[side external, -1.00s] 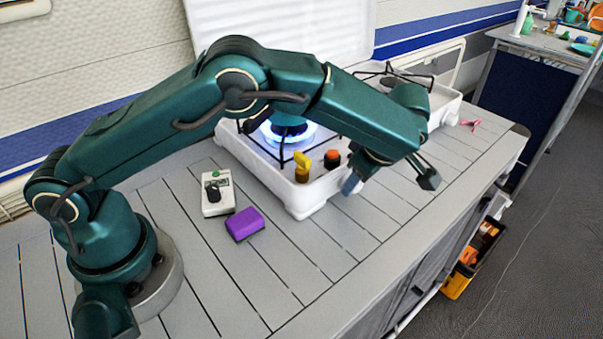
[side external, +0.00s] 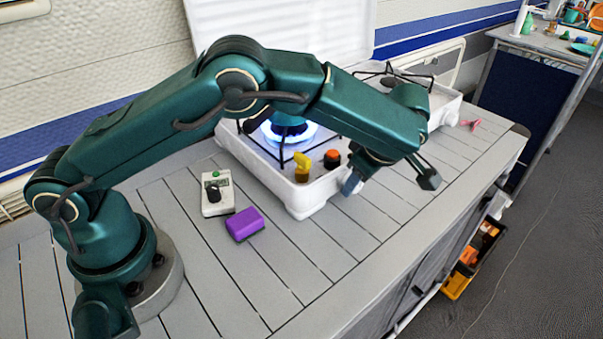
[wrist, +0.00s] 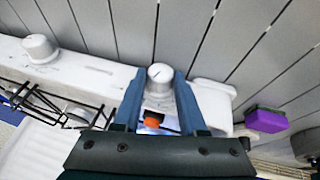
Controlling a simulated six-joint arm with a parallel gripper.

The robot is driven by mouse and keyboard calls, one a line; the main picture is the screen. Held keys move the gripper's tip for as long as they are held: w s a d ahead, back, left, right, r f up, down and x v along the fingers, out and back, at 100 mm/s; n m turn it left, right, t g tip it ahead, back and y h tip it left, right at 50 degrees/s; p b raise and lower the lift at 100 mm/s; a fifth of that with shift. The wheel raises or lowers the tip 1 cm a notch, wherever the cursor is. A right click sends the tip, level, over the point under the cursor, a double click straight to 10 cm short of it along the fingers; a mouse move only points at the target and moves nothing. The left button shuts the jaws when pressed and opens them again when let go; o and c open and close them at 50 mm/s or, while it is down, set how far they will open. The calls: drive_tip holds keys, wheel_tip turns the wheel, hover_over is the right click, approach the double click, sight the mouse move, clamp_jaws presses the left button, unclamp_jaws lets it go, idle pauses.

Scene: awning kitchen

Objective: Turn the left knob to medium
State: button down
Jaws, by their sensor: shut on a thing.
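The stove (side external: 265,165) is white, with two burners in a row. Its left burner (side external: 289,131) is lit with a blue flame. In the wrist view the left knob (wrist: 160,76) is a white round knob with a small dark mark on top. My gripper (wrist: 159,80) is shut on it, one blue finger on each side. In the side view my gripper (side external: 351,184) is at the stove's front face, and the arm hides the knob there. The other white knob (wrist: 39,47) is farther left along the front in the wrist view, clear of my fingers.
A yellow piece (side external: 302,167) and an orange-red button (side external: 332,158) stand on the stove near the lit burner. The counter's front is clear.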

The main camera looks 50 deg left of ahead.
drive_tip(key=shift+s, duration=0.1)
drive_tip(key=shift+c, duration=2.4)
unclamp_jaws()
drive_tip(key=shift+v, duration=2.55)
